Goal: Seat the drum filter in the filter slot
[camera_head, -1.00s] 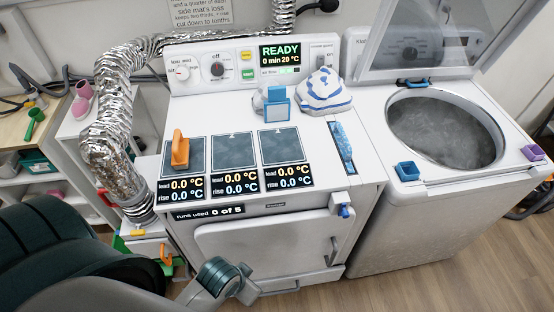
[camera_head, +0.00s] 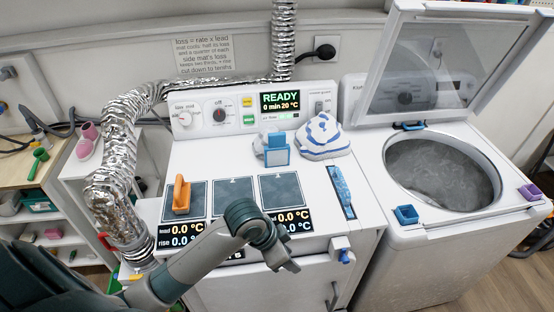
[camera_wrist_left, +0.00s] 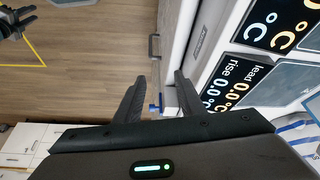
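A long blue piece (camera_head: 340,187), which looks like the drum filter, lies along a narrow dark slot (camera_head: 349,211) at the right of the dryer's top. I cannot tell how deep it sits. My left gripper (camera_head: 284,264) is in front of the dryer's top front edge, left of and below the blue piece. In the left wrist view its two fingers (camera_wrist_left: 160,92) are apart with nothing between them. My right gripper is not seen in the head view.
The dryer's top holds an orange-handled block (camera_head: 181,196), dark plates (camera_head: 233,196), a blue-and-white block (camera_head: 277,150) and a striped cloth (camera_head: 322,138). A white bracket with a blue tip (camera_head: 343,255) juts from the front. The open washer (camera_head: 440,172) stands right.

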